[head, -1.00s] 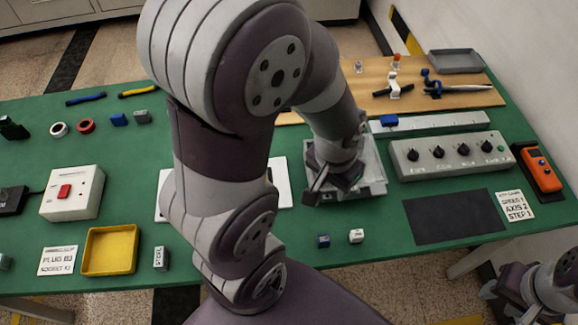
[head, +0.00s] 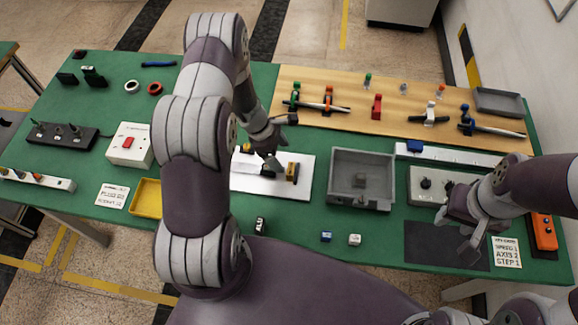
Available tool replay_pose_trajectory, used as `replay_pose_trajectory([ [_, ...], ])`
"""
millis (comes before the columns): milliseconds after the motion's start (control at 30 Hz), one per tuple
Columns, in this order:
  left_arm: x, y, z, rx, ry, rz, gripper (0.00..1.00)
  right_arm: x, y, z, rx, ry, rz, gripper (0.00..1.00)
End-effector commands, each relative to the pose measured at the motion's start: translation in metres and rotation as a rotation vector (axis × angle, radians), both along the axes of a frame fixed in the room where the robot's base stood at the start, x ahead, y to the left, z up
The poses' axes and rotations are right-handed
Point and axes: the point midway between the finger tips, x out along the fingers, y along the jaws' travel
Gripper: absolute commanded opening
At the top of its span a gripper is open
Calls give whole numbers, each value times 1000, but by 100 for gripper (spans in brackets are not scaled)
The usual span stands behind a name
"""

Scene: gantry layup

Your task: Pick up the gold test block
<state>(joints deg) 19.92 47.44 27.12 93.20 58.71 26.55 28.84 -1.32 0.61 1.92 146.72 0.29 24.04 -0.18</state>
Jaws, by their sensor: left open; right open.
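A white board (head: 240,183) lies flat near the middle of the green table. A small gold-and-dark block (head: 292,172) stands at its right part and looks like the gold test block. Dark pieces, some with yellow, sit left of it on the board, partly hidden. My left gripper (head: 281,142) is open and empty just above the board's back edge, behind and slightly left of the gold block. Whether a finger touches anything is unclear. My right gripper (head: 464,229) is open and empty above the dark mat at the right, far from the block.
A grey open tray (head: 345,202) with a small grey block inside stands right of the board. A wooden board (head: 340,122) with clamps and pegs lies behind. A yellow tray (head: 147,205) is left, partly behind my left arm. Small cubes (head: 354,240) lie at the front edge.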

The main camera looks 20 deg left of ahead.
Motion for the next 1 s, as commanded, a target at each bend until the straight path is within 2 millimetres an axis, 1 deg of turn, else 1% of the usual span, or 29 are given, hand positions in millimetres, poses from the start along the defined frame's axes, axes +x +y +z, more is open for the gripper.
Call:
replay_pose_trajectory([
  [33, 1, -4, -6, 0, 1, -4, 83, 0, 0, 2, 0, 0, 0, 43],
  [167, 2, -9, -19, 0, 0, -3, 83, 0, 0, 6, 0, 0, 0, 43],
  [267, 0, -16, -33, 0, 2, -6, 83, 0, 0, 17, 0, -1, 0, 43],
  [300, 0, -19, -40, 0, 2, -6, 83, 0, 0, 22, 0, -1, 0, 43],
  [400, 2, -25, -57, 1, -1, -7, 83, 0, 0, 23, 0, -1, 0, 43],
  [500, 3, -27, -65, 2, -3, -7, 83, 0, 0, 23, 0, -1, 0, 43],
  [667, 4, -27, -65, 2, -4, -8, 83, 0, 0, 22, 0, -1, 0, 43],
  [700, 4, -27, -65, 2, -4, -8, 76, 0, 0, 22, 0, -1, 0, 43],
  [767, 4, -27, -65, 2, -4, -8, 57, 0, 0, 22, 0, -1, 0, 43],
  [800, 4, -27, -65, 2, -4, -8, 44, 0, 0, 22, 0, -1, 0, 43],
  [867, 4, -27, -65, 2, -4, -8, 24, 0, 0, 22, 0, -1, 0, 43],
  [900, 4, -27, -65, 2, -4, -8, 11, 0, 0, 22, 0, -1, 0, 43],
  [933, 4, -27, -64, 2, -5, -8, 7, 0, 0, 23, 0, -1, 0, 43],
  [1000, 4, -27, -64, 2, -5, -8, 7, 0, 0, 23, 0, -1, 0, 43],
])
